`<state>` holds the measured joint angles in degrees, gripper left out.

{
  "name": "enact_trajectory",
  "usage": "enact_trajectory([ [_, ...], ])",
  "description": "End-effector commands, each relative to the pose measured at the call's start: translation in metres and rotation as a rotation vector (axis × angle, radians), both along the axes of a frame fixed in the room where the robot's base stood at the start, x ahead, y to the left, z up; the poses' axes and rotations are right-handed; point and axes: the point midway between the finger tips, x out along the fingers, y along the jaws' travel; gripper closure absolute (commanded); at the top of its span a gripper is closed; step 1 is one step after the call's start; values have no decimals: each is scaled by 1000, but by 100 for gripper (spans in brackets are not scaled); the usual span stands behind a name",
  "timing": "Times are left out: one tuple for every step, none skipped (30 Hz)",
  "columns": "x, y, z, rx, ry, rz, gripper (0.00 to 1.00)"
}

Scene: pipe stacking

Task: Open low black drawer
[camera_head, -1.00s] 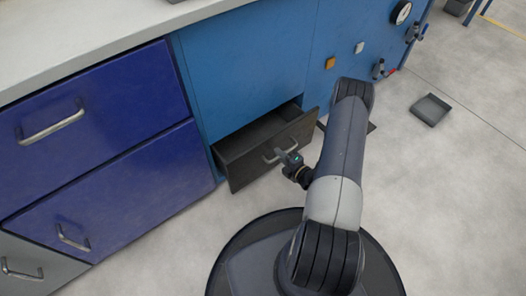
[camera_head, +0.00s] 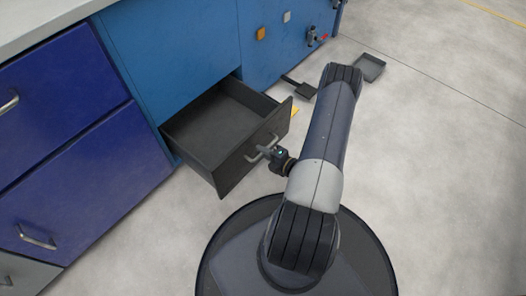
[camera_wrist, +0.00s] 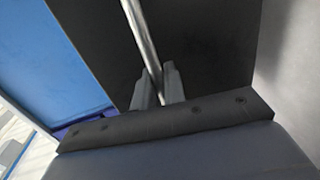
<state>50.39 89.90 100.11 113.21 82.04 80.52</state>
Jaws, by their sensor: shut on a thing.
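The low black drawer (camera_head: 215,125) in the blue cabinet stands well pulled out, and its inside looks empty in the head view. Its metal handle (camera_head: 262,147) is on the front panel. My gripper (camera_head: 268,153) is at the handle. In the wrist view, my gripper (camera_wrist: 159,88) has its two fingers closed around the handle bar (camera_wrist: 140,32), with the black drawer front (camera_wrist: 205,50) behind it.
Dark blue drawers (camera_head: 75,165) with metal handles stand at the left under a pale worktop. A grey tray (camera_head: 369,67) and a small dark object (camera_head: 305,91) lie on the floor beyond my arm. The floor at the right is clear.

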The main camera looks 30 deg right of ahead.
Motion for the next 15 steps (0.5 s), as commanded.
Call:
enact_trajectory([
  [0, 0, -1, -1, 1, -1, 100],
  [0, 0, -1, -1, 1, -1, 100],
  [0, 0, -1, -1, 1, -1, 100],
  [0, 0, -1, -1, 1, -1, 100],
  [0, 0, 0, -1, 1, -1, 100],
  [0, 0, 0, -1, 1, -1, 100],
  [0, 0, 0, -1, 1, -1, 100],
  [0, 0, 0, -1, 1, -1, 100],
  [0, 0, 0, -1, 1, -1, 100],
  [0, 0, 0, -1, 1, -1, 100],
  [0, 0, 0, -1, 1, -1, 100],
  [0, 0, 0, -1, 1, -1, 100],
  [0, 0, 0, -1, 1, -1, 100],
  [0, 0, 0, -1, 1, -1, 100],
  [0, -1, 0, -1, 1, -1, 88],
])
